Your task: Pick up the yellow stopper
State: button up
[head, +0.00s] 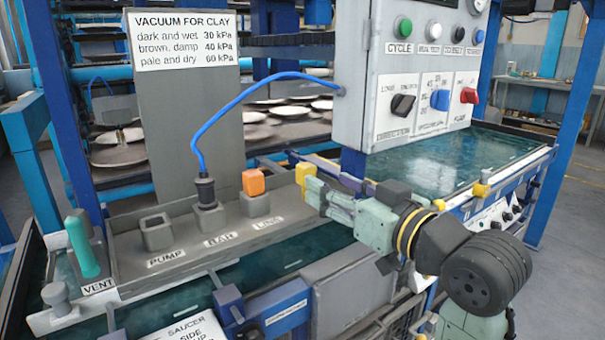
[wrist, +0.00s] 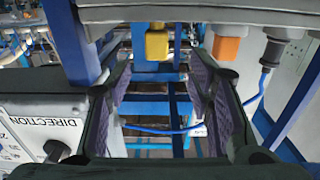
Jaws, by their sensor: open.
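The yellow stopper (head: 303,172) is a small block at the right end of the grey socket tray, just off my fingertips in the head view. In the wrist view the yellow stopper (wrist: 157,43) appears at the top, centred across the gap between my fingers. My gripper (head: 318,190) is open and empty, reaching in from the right. In the wrist view my gripper (wrist: 156,72) has its two purple-padded fingers wide apart, with the stopper beyond their tips. The stopper's base is partly hidden by my fingers in the head view.
An orange stopper (head: 254,182) sits on the LINE socket beside the yellow one. A black plug (head: 206,192) with a blue cable (head: 232,103) stands on BAR; the PUMP socket (head: 156,232) is empty. The control box (head: 412,75) hangs above my arm. A green handle (head: 82,245) stands at left.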

aim_at(311, 171)
jog(key=x, duration=0.3)
jog(key=shift+w+r, duration=0.1)
jog(key=p+x, duration=0.2)
jog(key=x, duration=0.2)
jog(key=shift+w+r, duration=0.15)
jog(key=shift+w+a, duration=0.3)
jog(key=shift+w, duration=0.2)
jog(key=shift+c, duration=0.5)
jog(key=c, duration=1)
